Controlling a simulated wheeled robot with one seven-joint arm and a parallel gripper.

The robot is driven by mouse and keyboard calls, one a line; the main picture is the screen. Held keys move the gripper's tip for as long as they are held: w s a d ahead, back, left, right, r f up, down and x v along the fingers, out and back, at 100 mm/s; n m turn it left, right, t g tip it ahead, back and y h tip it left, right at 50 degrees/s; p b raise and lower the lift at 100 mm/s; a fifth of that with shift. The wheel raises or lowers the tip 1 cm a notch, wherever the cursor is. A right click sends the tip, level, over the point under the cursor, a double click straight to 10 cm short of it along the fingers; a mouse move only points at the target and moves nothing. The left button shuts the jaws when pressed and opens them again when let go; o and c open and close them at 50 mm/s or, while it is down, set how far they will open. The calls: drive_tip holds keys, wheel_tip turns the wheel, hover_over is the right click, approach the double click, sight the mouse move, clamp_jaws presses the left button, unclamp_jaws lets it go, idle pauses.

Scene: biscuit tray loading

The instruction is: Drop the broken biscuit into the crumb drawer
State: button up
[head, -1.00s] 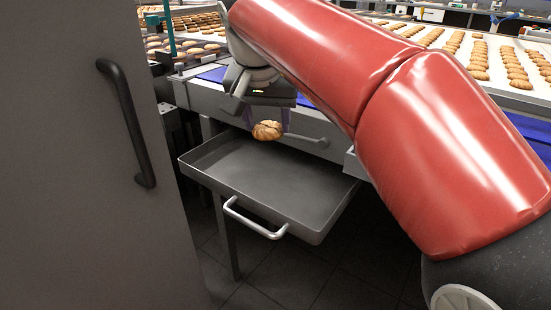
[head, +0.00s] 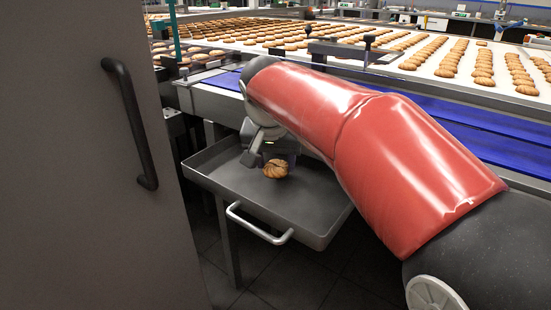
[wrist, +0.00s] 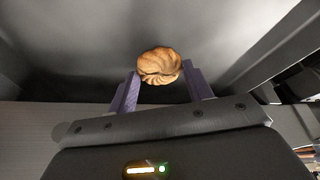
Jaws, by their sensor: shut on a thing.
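The broken biscuit (head: 275,170) is golden brown with ridges. In the wrist view the biscuit (wrist: 159,65) sits between the tips of the two purple fingers. My gripper (wrist: 160,82) is shut on it. In the head view my gripper (head: 276,163) points down into the open crumb drawer (head: 305,200) and holds the biscuit low over the rear part of its floor. I cannot tell whether the biscuit touches the floor. The drawer is a grey metal tray with a bar handle (head: 258,228) at its front. The visible drawer floor looks empty.
A grey door or panel (head: 70,170) with a black handle fills the left side, close to the drawer. My red arm covers the drawer's right rear.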

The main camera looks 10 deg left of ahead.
drive_tip(key=shift+f+b, duration=0.4)
drive_tip(key=shift+f, duration=0.2)
drive_tip(key=o, duration=0.7)
drive_tip(key=shift+c, duration=0.2)
drive_tip(key=shift+r, duration=0.1)
drive_tip(key=shift+r, duration=0.25)
drive_tip(key=p+v, duration=0.2)
drive_tip(key=v, duration=1)
drive_tip(key=shift+r, duration=0.35)
